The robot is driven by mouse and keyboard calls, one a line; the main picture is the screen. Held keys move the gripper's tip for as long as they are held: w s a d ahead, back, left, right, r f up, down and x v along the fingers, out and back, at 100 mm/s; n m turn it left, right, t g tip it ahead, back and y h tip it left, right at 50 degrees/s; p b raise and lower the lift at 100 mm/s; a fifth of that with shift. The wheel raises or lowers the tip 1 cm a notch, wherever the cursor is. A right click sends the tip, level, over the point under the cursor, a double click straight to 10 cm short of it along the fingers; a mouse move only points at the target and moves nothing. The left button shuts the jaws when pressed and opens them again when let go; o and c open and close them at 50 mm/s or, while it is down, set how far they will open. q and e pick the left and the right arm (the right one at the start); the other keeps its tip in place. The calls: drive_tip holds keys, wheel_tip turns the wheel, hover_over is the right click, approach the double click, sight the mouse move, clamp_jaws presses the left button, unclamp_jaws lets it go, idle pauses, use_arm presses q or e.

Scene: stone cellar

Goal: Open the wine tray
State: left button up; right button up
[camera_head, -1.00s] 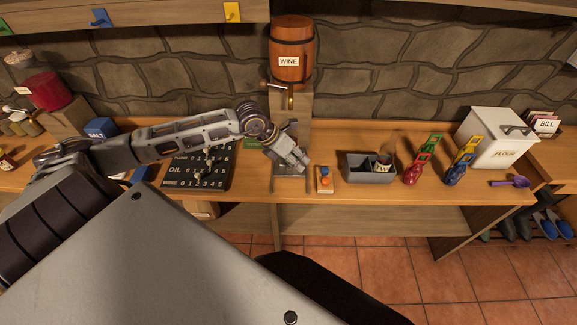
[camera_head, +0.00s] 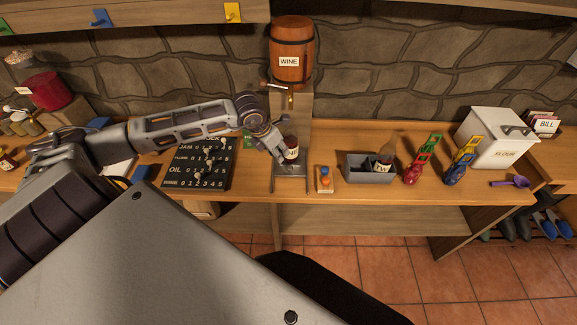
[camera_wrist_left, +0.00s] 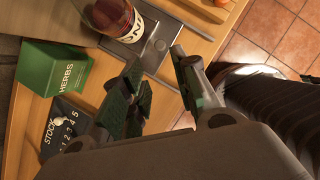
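The wine barrel (camera_head: 292,62), labelled WINE, sits on a stand with a tap lever (camera_head: 276,86) at its front. My left gripper (camera_head: 274,151) is just left of the bottle. In the left wrist view its fingers (camera_wrist_left: 155,72) are apart with nothing between them. My right gripper is not in view.
A grey crate (camera_head: 358,174) with another bottle (camera_head: 385,158) stands to the right, past a small block with coloured knobs (camera_head: 324,180). A black stock board (camera_head: 205,165) and green herbs box (camera_wrist_left: 55,80) lie left. The counter's front edge is close.

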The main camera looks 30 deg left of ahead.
sight(290, 167)
use_arm(q)
drive_tip(key=p+x, duration=0.1)
drive_tip(key=x, duration=1)
drive_tip(key=shift+w, duration=0.15)
drive_tip(key=shift+x, duration=1)
clamp_jaws()
